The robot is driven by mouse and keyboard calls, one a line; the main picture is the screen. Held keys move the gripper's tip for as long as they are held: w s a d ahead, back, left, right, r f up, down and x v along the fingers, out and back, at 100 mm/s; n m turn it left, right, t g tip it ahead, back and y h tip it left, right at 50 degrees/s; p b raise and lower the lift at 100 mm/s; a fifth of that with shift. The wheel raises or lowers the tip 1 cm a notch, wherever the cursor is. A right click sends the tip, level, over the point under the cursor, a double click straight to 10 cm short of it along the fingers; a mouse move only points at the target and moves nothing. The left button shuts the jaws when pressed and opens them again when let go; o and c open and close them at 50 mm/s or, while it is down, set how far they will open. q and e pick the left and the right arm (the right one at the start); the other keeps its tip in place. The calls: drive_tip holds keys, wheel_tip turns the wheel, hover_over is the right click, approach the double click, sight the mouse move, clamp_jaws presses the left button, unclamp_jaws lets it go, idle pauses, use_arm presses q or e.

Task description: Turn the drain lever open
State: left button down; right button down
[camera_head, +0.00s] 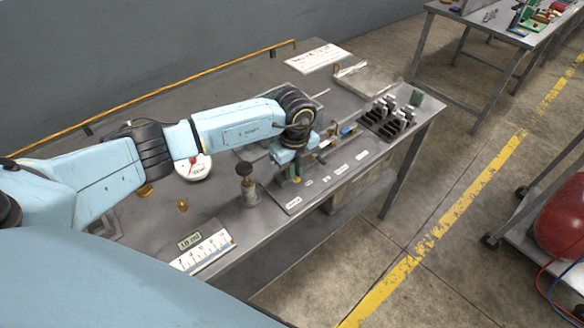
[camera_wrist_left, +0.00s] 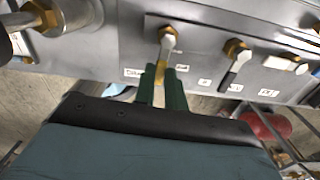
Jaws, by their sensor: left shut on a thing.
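The drain lever (camera_wrist_left: 165,47) shows in the left wrist view as a grey handle on a brass hub, and its end lies between my green fingers. A label beside it seems to read DRAIN, but it is small and blurred. My left gripper (camera_wrist_left: 163,88) is shut on this lever. In the head view the left gripper (camera_head: 293,173) is at the front edge of the bench panel, and the wrist hides the lever there. A second lever (camera_wrist_left: 236,68) sits to the right in the wrist view, apart from the fingers. My right gripper is not in view.
The bench (camera_head: 330,225) carries a round gauge (camera_head: 195,168), a black-knobbed post (camera_head: 247,185) close left of the gripper, a numbered scale (camera_head: 204,252) and a black block of switches (camera_head: 388,120). A cart with a red tank (camera_head: 565,215) stands right. Floor between is clear.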

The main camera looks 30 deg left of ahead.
use_arm(q)
drive_tip(key=shift+w+n, duration=0.2)
drive_tip(key=shift+n, duration=0.3)
drive_tip(key=c, duration=1.5)
unclamp_jaws()
drive_tip(key=shift+o, duration=0.2)
wheel_tip(320, 180, up, 14)
drive_tip(key=shift+f, duration=0.25)
drive_tip(key=shift+s+f, duration=0.1)
